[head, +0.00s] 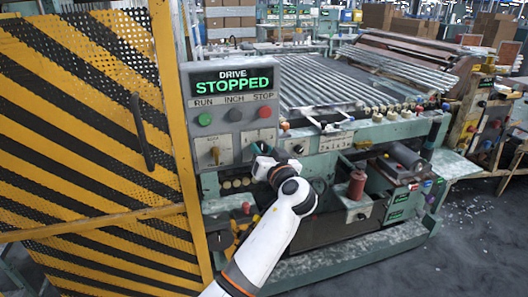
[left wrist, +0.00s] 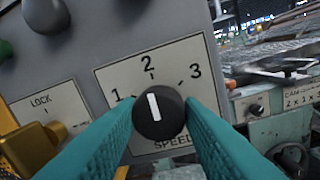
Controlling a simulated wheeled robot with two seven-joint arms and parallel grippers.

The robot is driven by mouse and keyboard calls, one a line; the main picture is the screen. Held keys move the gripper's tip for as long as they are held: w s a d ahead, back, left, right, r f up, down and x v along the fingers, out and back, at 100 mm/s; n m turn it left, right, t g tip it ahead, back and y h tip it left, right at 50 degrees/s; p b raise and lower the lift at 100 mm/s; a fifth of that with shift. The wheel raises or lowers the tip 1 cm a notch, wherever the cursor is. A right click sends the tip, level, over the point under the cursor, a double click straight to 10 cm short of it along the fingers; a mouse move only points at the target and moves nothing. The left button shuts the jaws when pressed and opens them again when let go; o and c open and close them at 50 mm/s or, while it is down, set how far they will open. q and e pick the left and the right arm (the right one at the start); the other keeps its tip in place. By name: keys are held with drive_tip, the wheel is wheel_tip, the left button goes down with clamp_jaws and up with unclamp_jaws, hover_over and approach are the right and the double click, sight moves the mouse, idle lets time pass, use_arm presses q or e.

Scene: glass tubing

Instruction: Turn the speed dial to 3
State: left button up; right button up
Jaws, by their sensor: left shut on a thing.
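The speed dial (left wrist: 158,114) is a round black knob with a white pointer line, on a plate (left wrist: 112,75) marked 1, 2, 3 and SPEED. Its pointer aims up and slightly left, at the 2 mark. My left gripper (left wrist: 160,108) has a teal finger on each side of the dial and is shut on it. In the head view my left gripper (head: 262,158) reaches the lower right of the grey control panel (head: 232,133) and hides most of the dial. My right gripper is not in view.
A yellow LOCK switch (head: 215,155) sits left of the dial. Above are a green RUN button (head: 204,120), a black INCH button (head: 235,115) and a red STOP button (head: 265,112). The display (head: 232,81) reads DRIVE STOPPED. A yellow-black striped guard door (head: 75,120) stands left.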

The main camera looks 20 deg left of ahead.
use_arm(q)
drive_tip(key=m, duration=0.2)
drive_tip(key=shift+m, duration=0.4)
drive_tip(key=m+p, duration=0.1)
drive_tip(key=m, duration=0.1)
drive_tip(key=shift+r+m, duration=0.1)
drive_tip(key=shift+m, duration=0.3)
drive_tip(key=m+p, duration=0.2)
drive_tip(key=m, duration=0.2)
drive_tip(key=shift+t, duration=0.3)
drive_tip(key=shift+m+p, duration=0.35)
drive_tip(key=shift+m, duration=0.65)
drive_tip(key=o, duration=1)
drive_tip(key=shift+c, duration=0.2)
drive_tip(key=shift+f, duration=0.2)
